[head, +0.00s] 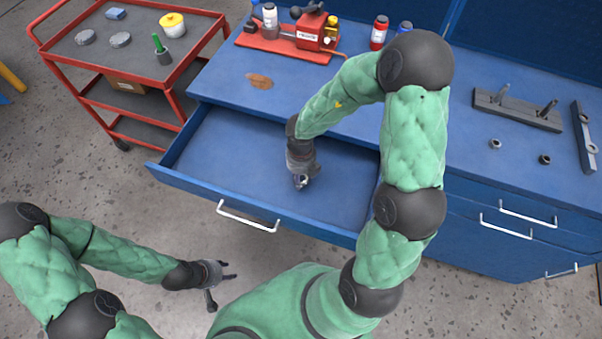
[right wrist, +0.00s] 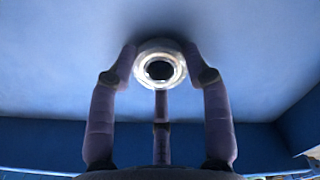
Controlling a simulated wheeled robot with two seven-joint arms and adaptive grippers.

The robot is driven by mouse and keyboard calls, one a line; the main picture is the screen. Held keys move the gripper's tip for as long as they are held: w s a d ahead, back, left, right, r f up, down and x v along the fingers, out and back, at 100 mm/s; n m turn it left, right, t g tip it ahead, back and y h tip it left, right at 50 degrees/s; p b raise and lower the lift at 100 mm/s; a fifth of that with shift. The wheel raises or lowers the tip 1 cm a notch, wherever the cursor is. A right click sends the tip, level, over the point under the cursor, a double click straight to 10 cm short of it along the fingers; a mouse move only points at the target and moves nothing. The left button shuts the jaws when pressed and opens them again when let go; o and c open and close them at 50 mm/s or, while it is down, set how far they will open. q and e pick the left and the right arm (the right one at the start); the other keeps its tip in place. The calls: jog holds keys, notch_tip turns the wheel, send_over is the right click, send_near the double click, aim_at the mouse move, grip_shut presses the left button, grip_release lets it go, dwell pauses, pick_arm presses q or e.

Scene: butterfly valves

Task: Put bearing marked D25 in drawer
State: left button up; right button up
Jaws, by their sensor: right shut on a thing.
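My right gripper (head: 300,182) is inside the open blue drawer (head: 240,150), low over its floor. The right wrist view shows its fingers shut around a shiny metal ring, the bearing (right wrist: 160,70), with a dark hole in its middle. I cannot read any marking on it. The drawer floor around it is bare. I cannot tell whether the bearing touches the floor. My left gripper (head: 226,284) is empty, with its fingers apart, over the concrete floor in front of the drawer.
Two small rings, one grey (head: 495,144) and one dark (head: 545,159), lie on the blue bench top. A rack with pegs (head: 518,110) stands behind them. A red cart (head: 75,60) stands at the left. A red machine (head: 305,35) sits at the back.

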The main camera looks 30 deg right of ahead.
jog(key=o, duration=1.5)
jog(key=shift+c, duration=0.2)
jog(key=shift+r, duration=0.1)
notch_tip(320, 180, up, 12)
